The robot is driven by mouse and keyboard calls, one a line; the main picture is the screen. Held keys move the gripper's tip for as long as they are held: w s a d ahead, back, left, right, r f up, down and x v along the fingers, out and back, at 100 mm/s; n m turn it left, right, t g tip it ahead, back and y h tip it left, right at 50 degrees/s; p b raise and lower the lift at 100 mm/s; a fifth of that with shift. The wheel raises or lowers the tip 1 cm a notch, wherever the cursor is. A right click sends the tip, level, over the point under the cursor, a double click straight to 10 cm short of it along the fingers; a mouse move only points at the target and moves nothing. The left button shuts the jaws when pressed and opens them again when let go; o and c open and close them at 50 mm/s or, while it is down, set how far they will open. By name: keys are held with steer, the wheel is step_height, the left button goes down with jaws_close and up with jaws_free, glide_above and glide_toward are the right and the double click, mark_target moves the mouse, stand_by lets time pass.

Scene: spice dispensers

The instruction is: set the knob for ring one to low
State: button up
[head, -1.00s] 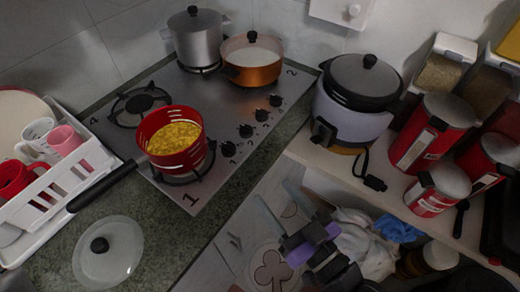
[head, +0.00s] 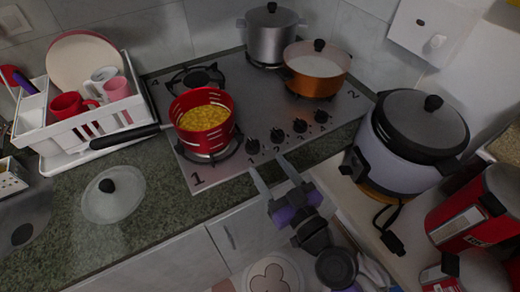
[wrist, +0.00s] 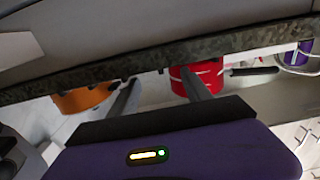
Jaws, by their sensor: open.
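The hob (head: 205,178) carries a row of several black knobs along its right front edge. The leftmost knob (head: 253,147) is nearest the printed 1 and the front ring under the red pan (head: 203,140). The small print by the knobs and the knob's setting are too small to read. My gripper (head: 267,165) is open and empty, just in front of the hob edge, its two fingers pointing up towards the leftmost knobs. No contact with a knob is clear. In the wrist view my gripper's fingers (wrist: 160,76) are spread below the dark counter edge (wrist: 215,46).
An orange pot (head: 312,75) and a silver pot (head: 272,38) stand on the back rings. The red pan's handle (head: 125,136) sticks out left. A glass lid (head: 113,200) lies on the counter. A rice cooker (head: 410,130) stands to the right.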

mark_target(256, 151)
steer(key=shift+p+x, duration=0.7)
steer(key=shift+x, duration=2.5)
jaws_close()
